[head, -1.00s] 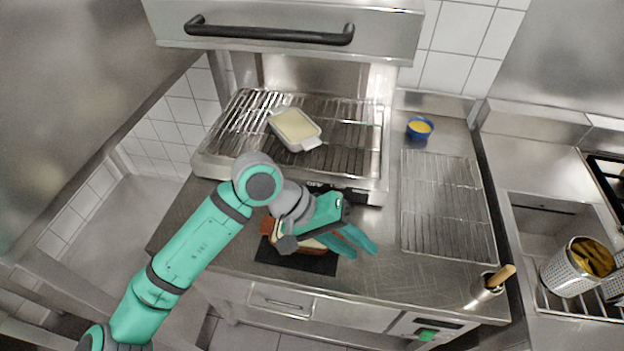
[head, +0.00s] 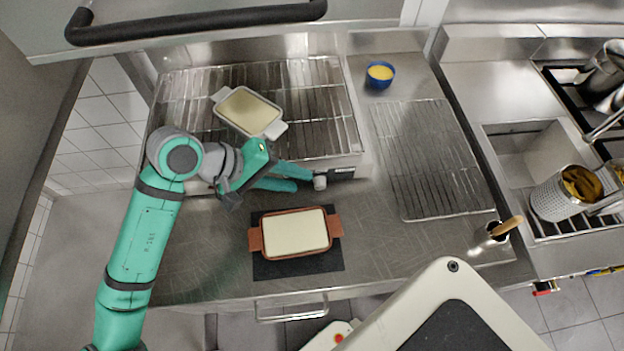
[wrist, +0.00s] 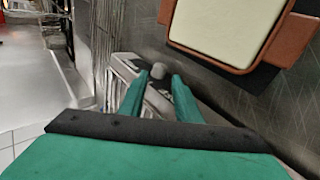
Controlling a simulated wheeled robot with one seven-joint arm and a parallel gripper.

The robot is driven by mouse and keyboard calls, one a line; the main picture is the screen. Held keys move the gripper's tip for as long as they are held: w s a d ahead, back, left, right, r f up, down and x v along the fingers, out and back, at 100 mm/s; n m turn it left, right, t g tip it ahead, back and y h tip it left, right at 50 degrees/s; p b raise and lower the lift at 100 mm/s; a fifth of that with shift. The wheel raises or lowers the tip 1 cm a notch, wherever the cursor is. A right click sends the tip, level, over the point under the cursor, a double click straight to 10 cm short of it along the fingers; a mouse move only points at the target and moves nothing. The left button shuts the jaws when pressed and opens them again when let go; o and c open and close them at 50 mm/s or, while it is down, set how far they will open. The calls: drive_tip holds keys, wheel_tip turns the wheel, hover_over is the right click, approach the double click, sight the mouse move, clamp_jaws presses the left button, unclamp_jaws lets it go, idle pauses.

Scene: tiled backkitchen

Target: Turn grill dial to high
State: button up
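The grill dial is a small grey knob (head: 320,183) on the dark front panel of the grill (head: 345,160), at its right end. It also shows in the wrist view (wrist: 158,70), just past my fingertips. My gripper (head: 304,180) reaches along the grill front from the left, its fingers apart and pointing at the dial. In the wrist view my gripper (wrist: 160,79) has a gap between its two teal fingers, with nothing clearly held. I cannot tell whether a finger touches the dial. The dial's markings are not readable.
A white baking dish (head: 248,110) sits on the grill rack. A brown-rimmed dish (head: 295,232) stands on a black mat (head: 335,262) on the counter just in front. A blue bowl (head: 380,74) and wire rack (head: 425,160) lie right. A black handle (head: 200,22) spans above.

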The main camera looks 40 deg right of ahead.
sight(317, 185)
drive_tip(key=x, duration=0.4)
drive_tip(key=shift+d+f, duration=0.2)
drive_tip(key=shift+s+d+f, duration=0.25)
drive_tip(key=shift+d+f, duration=0.15)
drive_tip(key=shift+f, duration=0.15)
drive_tip(key=shift+s+d+f, duration=0.2)
drive_tip(key=shift+s+d, duration=0.05)
drive_tip(key=shift+d, duration=0.1)
drive_tip(key=shift+c, duration=0.7)
drive_tip(key=c, duration=0.6)
